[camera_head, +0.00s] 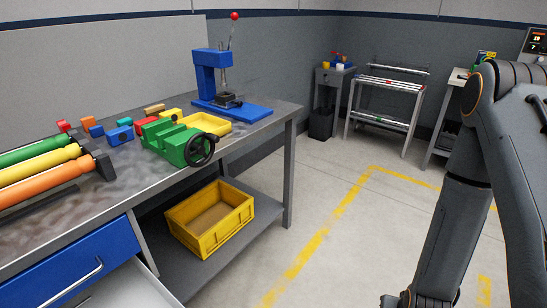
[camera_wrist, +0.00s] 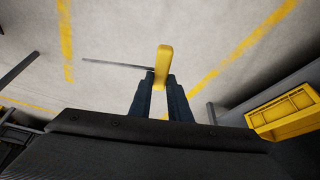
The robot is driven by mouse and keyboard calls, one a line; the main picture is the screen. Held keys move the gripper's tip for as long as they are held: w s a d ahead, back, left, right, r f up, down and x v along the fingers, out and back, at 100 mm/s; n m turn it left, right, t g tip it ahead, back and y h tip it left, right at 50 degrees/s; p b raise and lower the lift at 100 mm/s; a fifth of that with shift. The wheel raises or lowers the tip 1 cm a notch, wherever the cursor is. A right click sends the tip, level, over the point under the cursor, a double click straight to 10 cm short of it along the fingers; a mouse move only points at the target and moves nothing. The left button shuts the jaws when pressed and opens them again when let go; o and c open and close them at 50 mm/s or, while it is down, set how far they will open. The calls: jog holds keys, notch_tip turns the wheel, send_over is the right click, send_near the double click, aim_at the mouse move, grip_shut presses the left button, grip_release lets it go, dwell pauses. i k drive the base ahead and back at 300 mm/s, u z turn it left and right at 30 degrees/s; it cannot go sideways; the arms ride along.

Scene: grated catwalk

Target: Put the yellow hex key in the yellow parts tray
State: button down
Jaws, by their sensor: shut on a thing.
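My gripper (camera_wrist: 163,82) is shut on the yellow hex key (camera_wrist: 164,60) in the wrist view. The key's yellow handle stands between the fingertips, and its thin grey shaft points left. The key is held in the air with the floor behind it. In the head view, a shallow yellow tray (camera_head: 214,125) lies on the workbench, behind the green vise. A deeper yellow bin (camera_head: 207,239) stands on the lower shelf. A yellow container (camera_wrist: 286,112) shows at the right of the wrist view, apart from the key; I cannot tell for certain which one it is. The key is not visible in the head view.
The green vise (camera_head: 180,143) with its black handwheel stands at the workbench's (camera_head: 274,118) front edge. A blue press (camera_head: 210,77) with a tall lever stands behind the tray. Rollers and coloured blocks lie at left. A blue drawer (camera_head: 75,262) is below. The floor at right is open.

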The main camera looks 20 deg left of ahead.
aim_at(204, 126)
jog(key=z, duration=0.05)
jog(key=i, duration=2.1)
jog(key=u, duration=2.9)
